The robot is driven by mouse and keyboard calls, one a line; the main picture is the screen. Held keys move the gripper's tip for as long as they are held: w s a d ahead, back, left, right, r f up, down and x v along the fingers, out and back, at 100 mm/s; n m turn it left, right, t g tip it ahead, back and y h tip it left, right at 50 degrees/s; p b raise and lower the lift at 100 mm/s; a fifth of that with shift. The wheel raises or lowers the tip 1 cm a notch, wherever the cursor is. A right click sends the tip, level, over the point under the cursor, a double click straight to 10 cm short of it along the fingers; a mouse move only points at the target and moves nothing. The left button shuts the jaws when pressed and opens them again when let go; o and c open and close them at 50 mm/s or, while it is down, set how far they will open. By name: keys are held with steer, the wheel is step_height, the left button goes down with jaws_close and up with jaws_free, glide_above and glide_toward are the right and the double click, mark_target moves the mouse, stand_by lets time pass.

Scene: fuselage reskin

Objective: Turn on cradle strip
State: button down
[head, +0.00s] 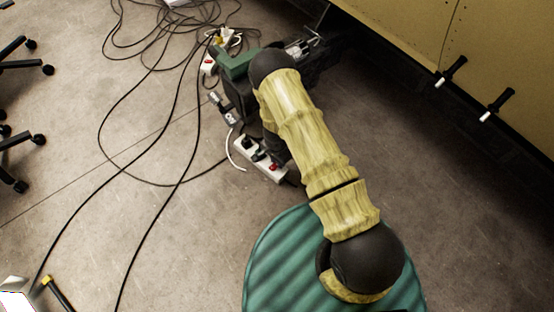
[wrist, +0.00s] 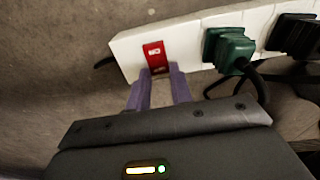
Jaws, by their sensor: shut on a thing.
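A white power strip (wrist: 190,38) runs across the top of the wrist view, with a red rocker switch (wrist: 154,56) at its left end bearing small white marks. A green plug (wrist: 228,48) and a black plug (wrist: 293,34) sit in it to the right of the switch. My gripper (wrist: 160,74) has its two purple fingers at the lower end of the switch, one on each side, shut on it. The strip that seems to be the same one (head: 240,146) lies on the floor in the head view, its red switch (head: 273,167) at the lower right end. My arm hides most of my gripper there.
Another white strip with a red switch (head: 208,65) lies further back among tangled black cables (head: 160,45). Long cables cross the floor at left. Wheeled chair legs (head: 22,160) stand at the left edge. A tan panel (head: 405,25) fills the upper right. The lower-left floor is mostly open.

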steer(key=shift+s+a+r+t+h+p, duration=0.25)
steer(key=shift+t+h+p, duration=0.35)
steer(key=shift+p, duration=0.3)
steer(key=shift+f+t+h, duration=0.15)
steer(key=shift+t+h, duration=0.15)
steer(key=shift+h, duration=0.1)
steer(key=c, duration=1.2)
jaws_free()
steer(key=shift+c, duration=0.2)
steer(key=p+v, duration=0.9)
steer(key=v, duration=0.8)
steer(key=shift+s+r, duration=0.1)
steer(key=shift+r, duration=0.2)
